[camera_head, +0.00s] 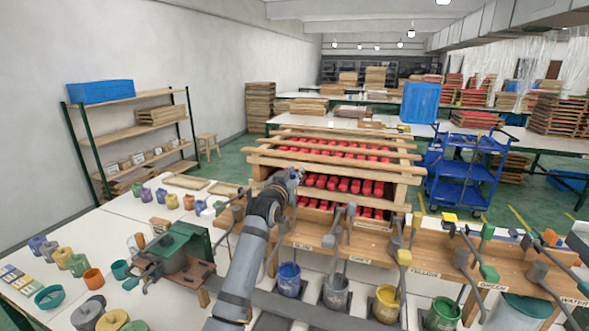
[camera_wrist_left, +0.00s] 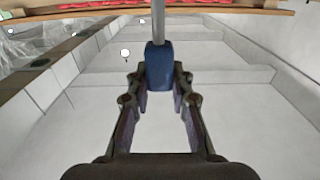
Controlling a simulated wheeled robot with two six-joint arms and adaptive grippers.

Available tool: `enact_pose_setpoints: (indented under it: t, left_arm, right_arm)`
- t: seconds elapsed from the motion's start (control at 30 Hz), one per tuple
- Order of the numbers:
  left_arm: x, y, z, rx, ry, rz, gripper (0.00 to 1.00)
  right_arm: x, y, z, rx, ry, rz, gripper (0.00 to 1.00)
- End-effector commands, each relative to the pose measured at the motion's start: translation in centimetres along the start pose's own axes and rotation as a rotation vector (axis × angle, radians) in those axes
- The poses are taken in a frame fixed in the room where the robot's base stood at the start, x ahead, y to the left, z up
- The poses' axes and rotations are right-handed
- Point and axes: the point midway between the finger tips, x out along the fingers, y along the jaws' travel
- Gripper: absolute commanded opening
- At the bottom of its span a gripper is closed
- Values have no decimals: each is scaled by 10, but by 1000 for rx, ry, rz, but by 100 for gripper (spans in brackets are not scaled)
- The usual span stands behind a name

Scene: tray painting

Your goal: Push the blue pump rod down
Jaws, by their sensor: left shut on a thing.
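The blue pump rod's blue handle (camera_wrist_left: 158,66) sits between the fingertips of my left gripper (camera_wrist_left: 158,88) in the wrist view. A thin grey rod (camera_wrist_left: 157,22) runs from it to the picture's top edge. The fingers touch both sides of the handle, and my left gripper is shut on it. In the head view my left gripper (camera_head: 292,178) is at the left part of the wooden pump bench, above the blue bucket (camera_head: 289,280). The arm and gripper hide most of the blue pump there. My right gripper is not in view.
Grey, yellow and green pumps stand to the right along the bench (camera_head: 325,236), with a grey bucket (camera_head: 335,293), a yellow bucket (camera_head: 386,304) and a green bucket (camera_head: 443,314) below. A wooden rack of red items (camera_head: 335,160) stands behind. Paint pots crowd the left table (camera_head: 140,210).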

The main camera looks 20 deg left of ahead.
Motion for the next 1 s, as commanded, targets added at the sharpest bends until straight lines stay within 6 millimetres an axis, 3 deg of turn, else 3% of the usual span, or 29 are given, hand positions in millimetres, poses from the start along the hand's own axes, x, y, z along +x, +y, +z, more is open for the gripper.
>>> enact_pose_setpoints:
  t: [0.03, 0.13, 0.43, 0.47, 0.63, 1.0]
  left_arm:
    - [0, 0, 20, -1, -4, 0, 0]
    - [0, 0, 36, -1, -3, 0, 0]
    - [0, 0, 37, 0, -3, 0, 0]
    - [0, 0, 37, 0, -3, 0, 22]
    - [0, 0, 37, 0, -2, 0, 45]
    - [-6, 0, 36, 0, 0, 0, 45]
  right_arm:
    - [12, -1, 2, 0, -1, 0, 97]
    - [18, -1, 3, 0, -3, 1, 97]
    - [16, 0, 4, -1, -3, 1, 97]
    - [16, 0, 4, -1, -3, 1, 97]
    - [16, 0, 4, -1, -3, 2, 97]
    - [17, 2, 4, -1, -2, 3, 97]
